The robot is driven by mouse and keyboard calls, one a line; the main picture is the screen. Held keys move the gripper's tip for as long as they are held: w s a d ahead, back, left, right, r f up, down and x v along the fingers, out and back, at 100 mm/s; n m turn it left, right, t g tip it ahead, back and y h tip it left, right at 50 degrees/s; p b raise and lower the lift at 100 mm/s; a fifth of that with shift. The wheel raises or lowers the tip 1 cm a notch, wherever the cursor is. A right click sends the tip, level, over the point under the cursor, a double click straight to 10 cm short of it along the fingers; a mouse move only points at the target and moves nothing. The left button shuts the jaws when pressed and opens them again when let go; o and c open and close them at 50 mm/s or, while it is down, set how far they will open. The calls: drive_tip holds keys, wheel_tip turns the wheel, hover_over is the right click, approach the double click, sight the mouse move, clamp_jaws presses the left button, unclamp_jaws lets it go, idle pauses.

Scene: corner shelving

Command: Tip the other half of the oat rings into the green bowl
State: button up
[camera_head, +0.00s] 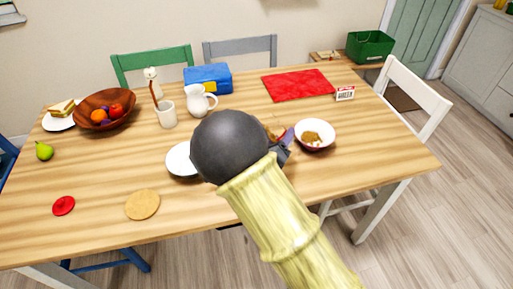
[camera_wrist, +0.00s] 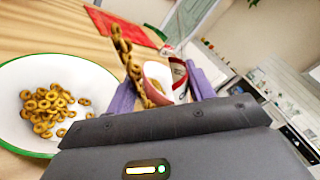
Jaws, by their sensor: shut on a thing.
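The green-rimmed white bowl (camera_wrist: 92,80) stands at the left of the wrist view with a heap of oat rings (camera_wrist: 45,110) in it. My gripper (camera_wrist: 165,92) has its purple fingers shut on a red and white container (camera_wrist: 181,92), seen only in part. In the head view my gripper (camera_head: 280,138) is mostly hidden by my arm. A white dish (camera_head: 180,160) is partly covered there; I cannot tell whether it is the green bowl.
A white jug (camera_head: 199,103), a cup (camera_head: 167,115), a fruit bowl (camera_head: 104,108) and a red mat (camera_head: 298,85) stand farther back. A round cork mat (camera_head: 142,205) lies at the front left.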

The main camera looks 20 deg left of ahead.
drive_tip(key=shift+r+m+b, duration=0.2)
drive_tip(key=shift+m+b, duration=0.25)
drive_tip(key=shift+m, duration=0.45)
drive_tip(key=d+m+b, duration=0.1)
drive_tip(key=m+b, duration=0.2)
drive_tip(key=shift+s+d, duration=0.1)
drive_tip(key=shift+d, duration=0.05)
drive_tip(key=m, duration=0.1)
drive_tip(key=r+m+b, duration=0.1)
drive_tip(key=shift+s+d+r+m, duration=0.1)
drive_tip(key=shift+d+r+m, duration=0.2)
drive_tip(key=shift+d, duration=0.05)
drive_tip(key=shift+f+m+b, duration=0.2)
drive_tip(key=shift+m+b, duration=0.1)
drive_tip(key=shift+b, duration=0.3)
drive_tip(key=shift+d+m+b, duration=0.2)
drive_tip(key=shift+m+b, duration=0.3)
drive_tip(key=shift+b, duration=0.25)
drive_tip(key=shift+r, duration=0.15)
